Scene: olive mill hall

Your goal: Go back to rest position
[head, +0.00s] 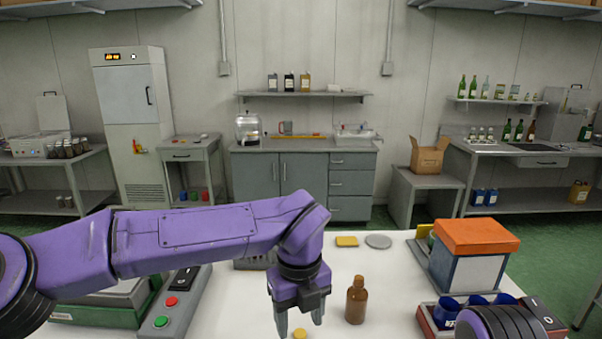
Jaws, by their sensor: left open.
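My left arm reaches in from the left over the white table (400,290). My left gripper (300,322) points down, open, with its fingers apart. A small yellow round thing (299,334) shows between and below its fingertips at the bottom edge; whether they touch I cannot tell. A brown bottle (356,300) stands upright just right of the gripper, apart from it.
An orange-lidded box (476,238) and a red tray (431,329) with blue cups (446,310) stand at right. A button box (168,312) stands at left. The table's middle right is clear.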

